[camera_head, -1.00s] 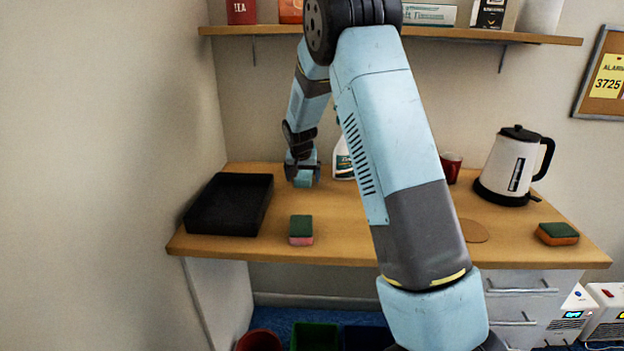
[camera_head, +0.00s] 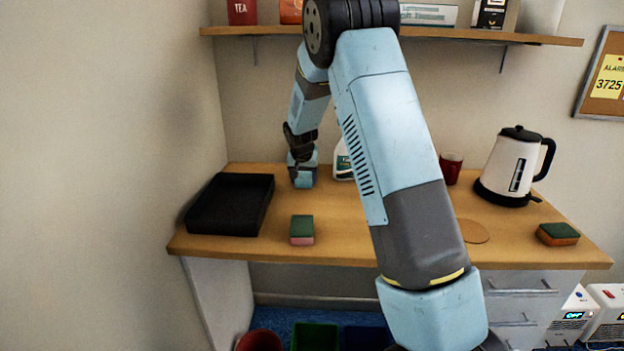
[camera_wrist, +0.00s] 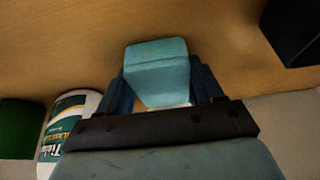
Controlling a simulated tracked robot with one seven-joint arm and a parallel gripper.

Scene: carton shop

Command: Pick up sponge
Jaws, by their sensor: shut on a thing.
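My gripper (camera_wrist: 160,88) is shut on a light-blue block (camera_wrist: 158,66), with one dark finger on each side of it. In the head view the block (camera_head: 304,180) is at the back of the desk, below my wrist and left of the white bottle; I cannot tell whether it still touches the desk. A green-and-pink sponge (camera_head: 302,230) lies near the desk's front edge, right of the black tray. A green-and-orange sponge (camera_head: 557,234) lies at the desk's right end. Both are apart from my gripper.
The black tray (camera_head: 196,217) stands at the desk's left end. The white bottle (camera_head: 343,163) is close right of my gripper, partly behind my arm. A red cup (camera_head: 451,167), a kettle (camera_head: 510,168) and a round tan mat (camera_head: 473,231) are further right. A shelf (camera_head: 540,39) hangs above.

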